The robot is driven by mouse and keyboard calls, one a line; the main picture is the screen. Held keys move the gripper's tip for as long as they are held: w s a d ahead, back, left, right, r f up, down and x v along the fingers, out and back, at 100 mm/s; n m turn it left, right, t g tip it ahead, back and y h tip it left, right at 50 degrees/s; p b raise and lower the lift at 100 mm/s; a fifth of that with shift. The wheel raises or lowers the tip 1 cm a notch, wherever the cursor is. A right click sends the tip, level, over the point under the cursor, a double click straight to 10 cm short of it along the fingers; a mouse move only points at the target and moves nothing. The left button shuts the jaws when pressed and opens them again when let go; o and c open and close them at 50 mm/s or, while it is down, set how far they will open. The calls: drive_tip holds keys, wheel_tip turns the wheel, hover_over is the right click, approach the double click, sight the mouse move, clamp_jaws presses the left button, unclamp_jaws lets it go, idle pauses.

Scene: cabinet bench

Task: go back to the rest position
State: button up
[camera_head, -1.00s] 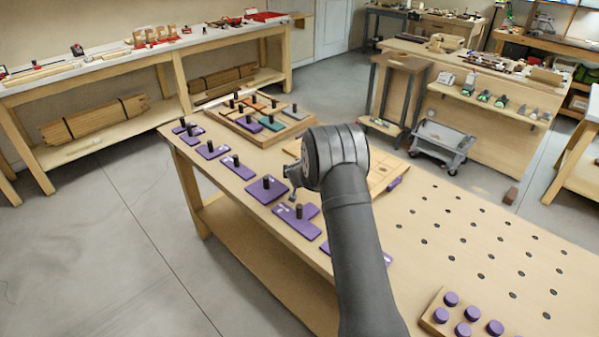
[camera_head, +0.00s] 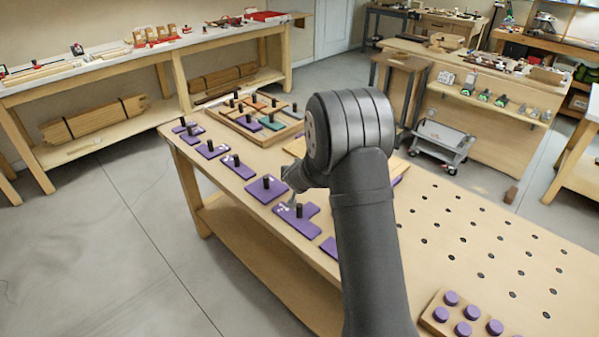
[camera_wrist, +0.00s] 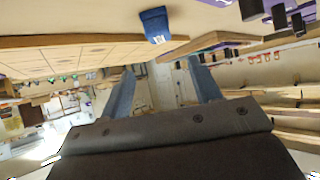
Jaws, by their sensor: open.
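My gripper (camera_wrist: 163,88) is open and empty in the wrist view, with its two blue-grey fingers spread apart. In the head view, my arm hides most of it, and a grey tip shows beside a purple L-shaped piece (camera_head: 296,222) with a black knob. I cannot tell whether the tip is above or in front of that piece. A row of flat purple pieces with black knobs, such as this square one (camera_head: 266,190), lies along the table's left edge. The wrist view is tilted and shows the table edge at the top, with a blue block (camera_wrist: 155,24) on it.
A wooden tray (camera_head: 222,118) of coloured knobbed pieces stands at the far end of the table (camera_head: 480,220). A wooden block with purple pegs (camera_head: 464,329) is at the near right. The perforated right part of the table is otherwise clear. Other benches stand beyond.

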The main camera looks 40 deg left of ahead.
idle(0.5)
drive_tip(key=x, duration=1.1)
drive_tip(key=shift+w+f, duration=0.1)
drive_tip(key=shift+f, duration=0.15)
drive_tip(key=shift+w+a+f, duration=0.2)
drive_tip(key=shift+a+f, duration=0.05)
drive_tip(key=shift+f, duration=0.05)
drive_tip(key=shift+r, duration=0.15)
drive_tip(key=shift+s, duration=0.1)
